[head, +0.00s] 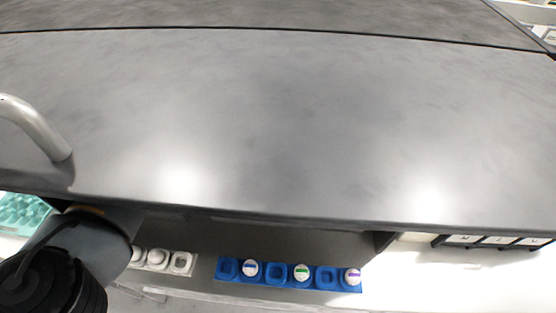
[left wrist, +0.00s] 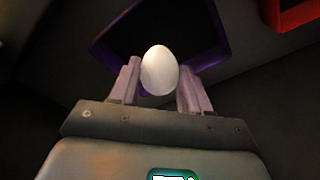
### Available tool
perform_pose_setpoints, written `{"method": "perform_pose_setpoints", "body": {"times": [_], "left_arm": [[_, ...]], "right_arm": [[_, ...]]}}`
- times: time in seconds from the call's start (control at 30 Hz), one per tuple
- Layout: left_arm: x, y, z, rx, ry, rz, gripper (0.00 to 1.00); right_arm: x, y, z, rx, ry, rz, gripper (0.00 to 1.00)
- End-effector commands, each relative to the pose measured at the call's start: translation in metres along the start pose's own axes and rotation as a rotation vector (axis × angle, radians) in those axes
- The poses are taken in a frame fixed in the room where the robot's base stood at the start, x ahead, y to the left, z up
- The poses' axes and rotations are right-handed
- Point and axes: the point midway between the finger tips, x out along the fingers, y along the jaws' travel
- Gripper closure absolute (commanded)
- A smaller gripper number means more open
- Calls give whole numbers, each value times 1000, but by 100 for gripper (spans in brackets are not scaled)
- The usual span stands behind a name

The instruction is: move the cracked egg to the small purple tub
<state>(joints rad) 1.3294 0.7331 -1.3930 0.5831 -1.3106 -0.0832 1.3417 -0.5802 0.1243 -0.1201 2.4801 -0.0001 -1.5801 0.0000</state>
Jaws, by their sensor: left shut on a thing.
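My left gripper (left wrist: 160,78) is shut on a white egg (left wrist: 160,68) in the left wrist view. The egg sits upright between the two pale fingers. I see no crack on the side that shows. The purple tub (left wrist: 213,57) lies beyond the egg, with its dark inside behind the egg. I cannot tell how far apart the egg and the tub are. In the head view my left arm is at the lower left, and its gripper, the egg and the purple tub do not show. My right gripper is in neither view.
A red thing (left wrist: 295,15) is at the top right of the left wrist view. In the head view a wide grey top (head: 300,130) is bare except for a curved metal pipe (head: 40,130). Below its edge are a blue tray (head: 228,268), a white tray (head: 182,262) and a teal tray (head: 22,212).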

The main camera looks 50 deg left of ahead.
Motion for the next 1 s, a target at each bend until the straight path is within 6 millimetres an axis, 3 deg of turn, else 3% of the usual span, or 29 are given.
{"method": "perform_pose_setpoints", "body": {"times": [1.0], "left_arm": [[12, 0, 1, 0, 0, 0, 62]], "right_arm": [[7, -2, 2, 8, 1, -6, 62]]}}
